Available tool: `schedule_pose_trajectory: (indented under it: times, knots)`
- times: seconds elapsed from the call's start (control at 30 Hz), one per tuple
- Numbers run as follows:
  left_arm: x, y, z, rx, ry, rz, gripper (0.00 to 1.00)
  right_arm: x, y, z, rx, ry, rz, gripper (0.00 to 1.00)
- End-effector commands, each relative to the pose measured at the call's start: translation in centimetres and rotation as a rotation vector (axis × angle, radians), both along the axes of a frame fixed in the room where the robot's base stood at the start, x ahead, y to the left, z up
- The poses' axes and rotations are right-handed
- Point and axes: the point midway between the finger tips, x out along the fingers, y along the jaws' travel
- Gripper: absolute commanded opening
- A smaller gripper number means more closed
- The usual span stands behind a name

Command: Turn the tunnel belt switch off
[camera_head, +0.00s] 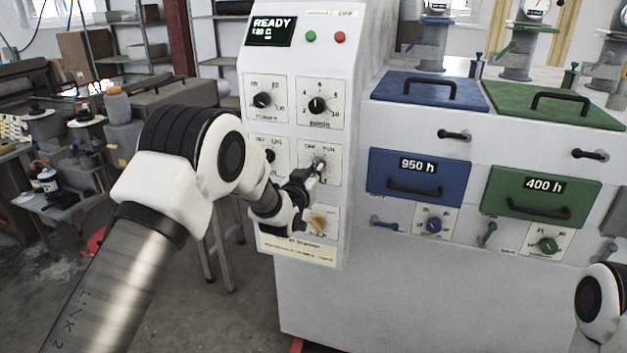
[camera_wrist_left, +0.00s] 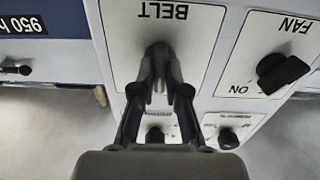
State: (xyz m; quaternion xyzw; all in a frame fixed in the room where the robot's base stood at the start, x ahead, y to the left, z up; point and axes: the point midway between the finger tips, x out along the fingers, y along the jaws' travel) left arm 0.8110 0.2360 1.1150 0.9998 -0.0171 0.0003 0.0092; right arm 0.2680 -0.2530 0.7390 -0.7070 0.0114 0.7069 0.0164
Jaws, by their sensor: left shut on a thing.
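The tunnel belt switch (camera_head: 320,161) is a knob on a white plate marked OFF and RUN, on the front of the white control cabinet. In the left wrist view its plate (camera_wrist_left: 206,40) reads BELT upside down. My left gripper (camera_head: 314,176) reaches in from the left and is at this switch. In the wrist view the fingers (camera_wrist_left: 159,78) are closed together on the dark knob in front of the plate. The fingers hide most of the knob, so I cannot tell which way it points.
The FAN knob (camera_wrist_left: 283,73) is beside the belt plate. A yellowish knob (camera_head: 317,223) sits just below my left gripper. Dials (camera_head: 317,105) and green and red buttons (camera_head: 340,37) are above. Blue (camera_head: 417,176) and green (camera_head: 540,194) drawers are to the right.

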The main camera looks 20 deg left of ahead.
Motion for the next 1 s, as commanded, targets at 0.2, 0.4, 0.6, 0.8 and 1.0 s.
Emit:
schedule_pose_trajectory:
  times: [0.2,0.4,0.6,0.8,1.0]
  knots:
    - [0.0,0.0,-0.3,-0.198,0.006,0.0,0.0,0.0,0.0,-2.1,0.0,0.0,0.0,0.4]
    - [0.0,0.0,-0.3,-0.352,0.013,0.0,0.0,0.0,0.0,-3.1,0.0,0.0,0.0,0.4]
    - [0.0,0.0,-0.1,-0.456,0.016,0.0,0.0,0.0,0.0,-3.7,0.0,0.0,0.0,0.4]
    - [0.0,0.0,0.0,-0.508,0.018,0.0,0.0,0.0,0.0,-3.9,0.0,0.0,0.0,0.4]
    - [0.0,0.0,0.0,-0.522,0.019,0.0,0.0,0.0,0.0,-3.9,0.0,0.0,0.0,0.4]
